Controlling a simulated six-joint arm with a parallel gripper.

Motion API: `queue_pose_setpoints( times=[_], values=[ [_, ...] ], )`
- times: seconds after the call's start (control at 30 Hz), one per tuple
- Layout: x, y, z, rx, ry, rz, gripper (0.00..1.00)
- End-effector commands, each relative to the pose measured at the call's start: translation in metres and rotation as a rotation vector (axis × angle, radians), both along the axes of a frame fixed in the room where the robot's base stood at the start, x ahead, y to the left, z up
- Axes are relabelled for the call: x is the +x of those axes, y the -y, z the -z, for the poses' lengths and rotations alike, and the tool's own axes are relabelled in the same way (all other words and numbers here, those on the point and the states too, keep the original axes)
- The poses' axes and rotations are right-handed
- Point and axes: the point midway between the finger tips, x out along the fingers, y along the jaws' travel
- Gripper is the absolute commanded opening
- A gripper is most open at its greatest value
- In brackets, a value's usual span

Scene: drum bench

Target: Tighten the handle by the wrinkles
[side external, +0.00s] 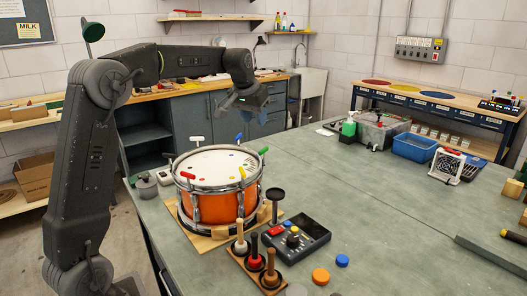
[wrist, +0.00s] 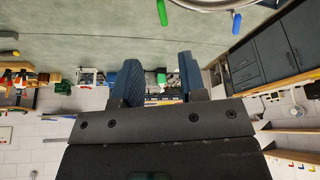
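An orange drum (side external: 222,205) with a white head (side external: 214,168) and metal rim stands on a wooden base on the bench. Small coloured marks lie on the head; I cannot make out wrinkles. The green handle (wrist: 164,14) and blue handle (wrist: 237,22) show in the wrist view. My gripper (wrist: 158,78) is open and empty, high behind the drum.
A rack with several plungers (side external: 256,262), a black control box (side external: 297,238), and orange and blue caps (side external: 320,276) stand in front of the drum. A blue basket (side external: 414,147) and a grey bin (side external: 382,130) stand far right. The bench's middle is clear.

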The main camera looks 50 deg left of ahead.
Motion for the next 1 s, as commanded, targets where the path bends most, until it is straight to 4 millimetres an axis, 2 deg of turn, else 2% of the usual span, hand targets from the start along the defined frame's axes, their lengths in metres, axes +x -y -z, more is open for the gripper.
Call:
queue_pose_setpoints(
  times=[0.17,0.27,0.7,0.8,1.0],
  values=[
    [0.007,-0.007,0.010,-0.002,-0.004,-0.006,0.38],
    [0.011,-0.009,0.022,-0.002,-0.004,-0.006,0.38],
    [0.042,-0.021,0.103,-0.001,-0.003,-0.007,0.38],
    [0.047,-0.023,0.115,0.000,-0.002,-0.007,0.38],
    [0.052,-0.026,0.128,0.001,0.001,-0.007,0.38]
  ],
)
